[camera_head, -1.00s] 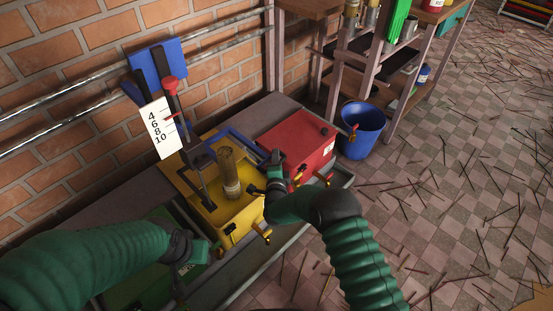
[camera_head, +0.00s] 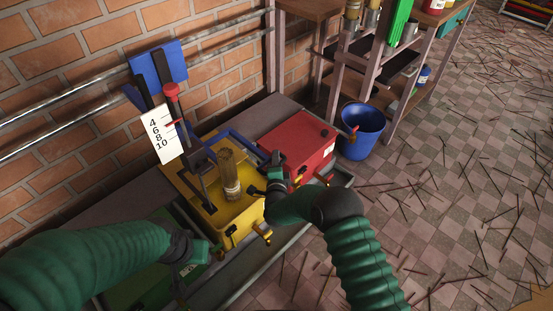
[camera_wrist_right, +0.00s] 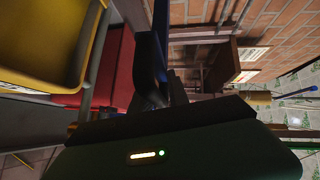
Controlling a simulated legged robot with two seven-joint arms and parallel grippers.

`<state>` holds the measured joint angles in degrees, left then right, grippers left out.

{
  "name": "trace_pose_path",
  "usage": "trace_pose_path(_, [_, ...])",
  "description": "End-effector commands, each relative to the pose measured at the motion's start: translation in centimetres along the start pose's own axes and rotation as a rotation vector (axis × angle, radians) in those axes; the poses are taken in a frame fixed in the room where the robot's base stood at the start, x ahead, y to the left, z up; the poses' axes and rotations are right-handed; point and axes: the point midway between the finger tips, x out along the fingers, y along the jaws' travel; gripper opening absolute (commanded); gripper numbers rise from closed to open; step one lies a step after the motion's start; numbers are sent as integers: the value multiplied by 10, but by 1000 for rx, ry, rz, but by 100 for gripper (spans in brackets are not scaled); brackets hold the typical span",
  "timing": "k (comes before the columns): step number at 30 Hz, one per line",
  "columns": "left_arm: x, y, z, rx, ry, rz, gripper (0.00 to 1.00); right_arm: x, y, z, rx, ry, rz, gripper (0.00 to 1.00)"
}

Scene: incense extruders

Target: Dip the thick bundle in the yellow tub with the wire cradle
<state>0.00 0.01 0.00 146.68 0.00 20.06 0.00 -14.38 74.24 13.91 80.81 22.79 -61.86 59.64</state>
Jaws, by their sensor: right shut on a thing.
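A dark upright with a red knob (camera_head: 171,90) rises beside the tub, next to a white scale (camera_head: 161,133). A blue bar (camera_head: 243,142) runs from this frame toward my right gripper (camera_head: 275,160). The right gripper is shut at the bar's end, beside the tub; a blue piece (camera_wrist_right: 160,42) shows at its jaws in the wrist view. My left gripper (camera_head: 192,250) is low at the tub's left; its fingers are unclear. The wire cradle is not distinct.
A red tub (camera_head: 305,140) stands right of the yellow one, and a green tub (camera_head: 150,275) lies to the left. A blue bucket (camera_head: 361,130) stands near the shelf. Brass taps (camera_head: 263,237) stick out in front. Loose sticks litter the tiled floor.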

Motion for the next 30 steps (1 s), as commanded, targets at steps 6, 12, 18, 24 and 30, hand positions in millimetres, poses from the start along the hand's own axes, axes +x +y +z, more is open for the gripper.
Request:
trace_pose_path(6, [-38, 0, -9, 0, 0, 0, 41, -6, -54, -12, 5, 12, -10, 0])
trace_pose_path(12, [-63, 0, -15, 0, 0, 0, 41, -11, -90, -17, 6, 13, -13, 0])
trace_pose_path(18, [-84, 0, -20, 0, 0, 0, 41, -16, -122, -22, 5, 13, -15, 0])
trace_pose_path(24, [-90, 0, -21, 0, 0, 0, 41, -18, -133, -22, 5, 12, -15, 0])
trace_pose_path(30, [-89, 0, -21, 0, 0, 0, 41, -18, -132, -22, 5, 11, -15, 0])
